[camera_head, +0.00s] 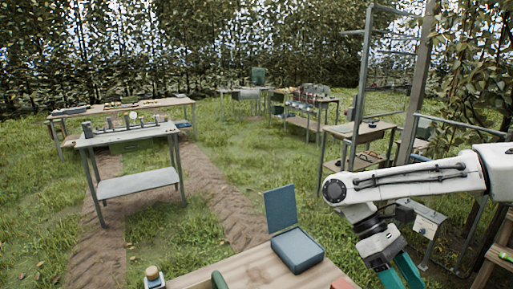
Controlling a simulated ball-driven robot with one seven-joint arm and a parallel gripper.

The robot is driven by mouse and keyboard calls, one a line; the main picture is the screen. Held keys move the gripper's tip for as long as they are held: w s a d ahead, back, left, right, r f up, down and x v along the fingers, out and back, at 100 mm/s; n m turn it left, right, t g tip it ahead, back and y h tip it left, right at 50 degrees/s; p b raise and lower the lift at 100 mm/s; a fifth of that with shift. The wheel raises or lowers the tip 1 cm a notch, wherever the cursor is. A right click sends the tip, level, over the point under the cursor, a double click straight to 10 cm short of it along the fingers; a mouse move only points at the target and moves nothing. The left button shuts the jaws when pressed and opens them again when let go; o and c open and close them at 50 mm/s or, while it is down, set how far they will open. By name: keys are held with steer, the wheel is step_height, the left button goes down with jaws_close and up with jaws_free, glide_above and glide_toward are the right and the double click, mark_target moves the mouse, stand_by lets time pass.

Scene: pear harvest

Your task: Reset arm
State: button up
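My white arm reaches in from the right edge and bends down at its elbow. My gripper (400,274) has teal fingers and points down at the lower right, right of the near wooden table. The bottom edge of the picture cuts off its fingertips, so I cannot tell whether it is open or shut or holds anything.
The near wooden table (243,272) bears a blue open-lidded box (298,250). A grey metal table (137,185) stands at the left, with more work tables behind. A metal frame (362,80) rises at the right near my arm. Grass and a dirt track (215,190) lie open between.

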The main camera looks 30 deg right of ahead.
steer(key=w+a+f+n+t+y, duration=0.25)
steer(key=w+a+t, duration=0.2)
steer(key=a, duration=0.85)
steer(key=w+a+f+n+t+y, duration=0.1)
steer(key=w+a+f+t+y, duration=0.3)
steer(key=a, duration=0.9)
steer(key=w+a+f+n+t+y, duration=0.1)
steer(key=w+a+n+t, duration=0.3)
steer(key=a, duration=0.9)
steer(key=s+d+f+m+t+h+b, duration=0.1)
steer(key=s+d+f+m, duration=0.3)
steer(key=f, duration=0.3)
steer(key=s+d+f+m+h, duration=0.1)
steer(key=s+d+f+m, duration=0.3)
steer(key=f, duration=0.2)
steer(key=s+d+f+m+g+h, duration=0.1)
steer(key=s+d+f+h, duration=0.1)
steer(key=s+d, duration=0.5)
steer(key=s+d+f+m+g+h, duration=0.1)
steer(key=s+d+f+m+h, duration=0.1)
steer(key=s+d+f, duration=0.3)
steer(key=s+d+h, duration=0.1)
steer(key=s+d, duration=0.2)
steer(key=s, duration=0.2)
steer(key=shift+d, duration=0.3)
